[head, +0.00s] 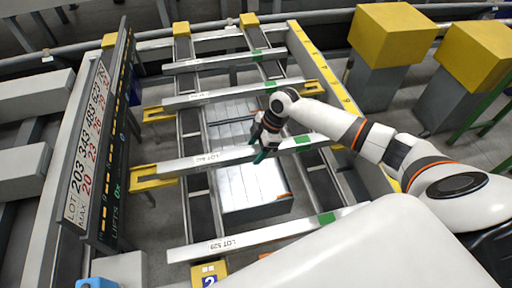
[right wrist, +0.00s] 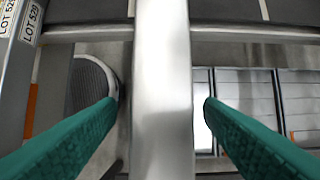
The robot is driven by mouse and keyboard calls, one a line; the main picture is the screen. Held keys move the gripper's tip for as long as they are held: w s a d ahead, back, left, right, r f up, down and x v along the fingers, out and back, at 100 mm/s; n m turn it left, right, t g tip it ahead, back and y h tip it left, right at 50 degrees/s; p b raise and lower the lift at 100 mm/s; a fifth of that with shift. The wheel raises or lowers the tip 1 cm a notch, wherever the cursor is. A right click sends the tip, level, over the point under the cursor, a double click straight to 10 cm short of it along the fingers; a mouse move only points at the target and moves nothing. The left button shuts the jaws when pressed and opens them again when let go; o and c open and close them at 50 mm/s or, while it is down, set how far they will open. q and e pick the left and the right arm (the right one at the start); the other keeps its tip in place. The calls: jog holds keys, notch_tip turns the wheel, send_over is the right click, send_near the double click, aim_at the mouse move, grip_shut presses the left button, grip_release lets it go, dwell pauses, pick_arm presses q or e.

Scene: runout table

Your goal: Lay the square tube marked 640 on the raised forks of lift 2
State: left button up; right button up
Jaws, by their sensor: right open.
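A pale square tube (head: 225,158) lies across the runout table; its label seems to read 640 but is small. Its left end is at a yellow fork (head: 150,178); I cannot tell whether it rests on it. My right gripper (head: 262,155) is over the middle of this tube. In the right wrist view the tube (right wrist: 163,90) runs between the open green fingers (right wrist: 160,108), with gaps visible on both sides. A yellow plate marked 2 (head: 210,272) is at the near edge; which forks belong to lift 2 is unclear. My left gripper is not in view.
A tube marked LOT 529 (head: 270,232) lies nearer, and two tubes lie farther back, one (head: 225,98) near another yellow fork (head: 158,114). A lot board (head: 90,150) stands left. Yellow-topped posts (head: 392,32) stand right. A grey box (head: 255,205) sits below the tubes.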

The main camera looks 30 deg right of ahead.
jog(key=b+v, duration=0.2)
jog(key=v, duration=1)
jog(key=shift+b, duration=0.35)
jog(key=shift+w, duration=0.1)
